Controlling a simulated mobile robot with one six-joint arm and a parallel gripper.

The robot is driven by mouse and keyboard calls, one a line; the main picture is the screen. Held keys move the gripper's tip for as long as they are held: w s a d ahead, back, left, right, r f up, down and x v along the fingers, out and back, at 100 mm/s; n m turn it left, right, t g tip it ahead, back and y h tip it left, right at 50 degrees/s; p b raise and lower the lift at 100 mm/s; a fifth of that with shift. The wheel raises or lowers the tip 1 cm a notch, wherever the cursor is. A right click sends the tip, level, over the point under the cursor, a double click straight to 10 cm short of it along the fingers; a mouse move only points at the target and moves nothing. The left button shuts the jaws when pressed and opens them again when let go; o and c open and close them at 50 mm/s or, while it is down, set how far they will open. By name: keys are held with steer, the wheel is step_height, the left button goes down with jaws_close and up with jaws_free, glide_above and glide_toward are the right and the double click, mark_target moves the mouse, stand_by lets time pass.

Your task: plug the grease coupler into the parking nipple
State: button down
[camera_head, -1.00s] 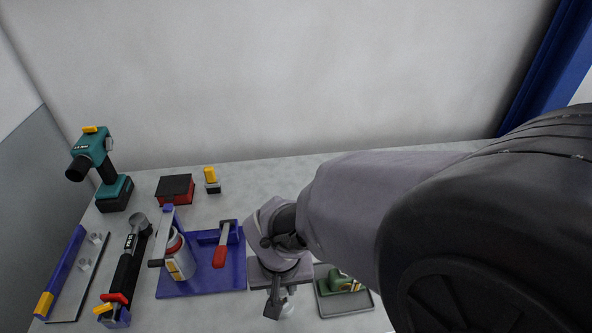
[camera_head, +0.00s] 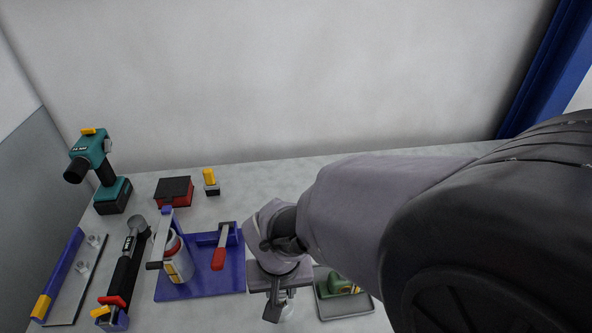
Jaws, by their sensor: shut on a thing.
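My gripper (camera_head: 279,308) points down over the front of the bench, at the bottom middle of the head view. It is shut on a small pale metal piece (camera_head: 288,309), which looks like the grease coupler. The fingers hide most of it, and its lower end is not clear. I cannot make out the parking nipple. A purple-blue base plate (camera_head: 203,283) lies left of my gripper, with a white and red canister (camera_head: 179,262) and a red-handled lever (camera_head: 219,256) on it.
A grey tray with a green item (camera_head: 341,284) lies just right of my gripper. On the left are a teal drill (camera_head: 91,155), a black tool with a red lever (camera_head: 128,265) and a flat rail plate (camera_head: 75,290). A red-black box (camera_head: 174,191) stands behind.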

steer(key=shift+f+b, duration=0.95)
steer(key=shift+f, duration=0.2)
steer(key=c, duration=1.1)
jaws_free()
step_height(320, 180, up, 17)
steer(key=s+p, duration=0.2)
steer(key=p, duration=0.6)
steer(key=shift+s+d+r, duration=0.15)
steer(key=shift+s+d, duration=0.1)
steer(key=shift+d, duration=0.05)
steer(key=s+d+r+m+t, duration=0.2)
steer(key=d+r+m, duration=0.1)
steer(key=d, duration=0.4)
steer(key=s+d+r+m+t+y, duration=0.1)
steer(key=d+r+m, duration=0.3)
steer(key=d, duration=0.4)
steer(key=shift+s+d+r+t+y, duration=0.3)
steer(key=shift+s+r+t, duration=0.2)
steer(key=shift+s, duration=0.3)
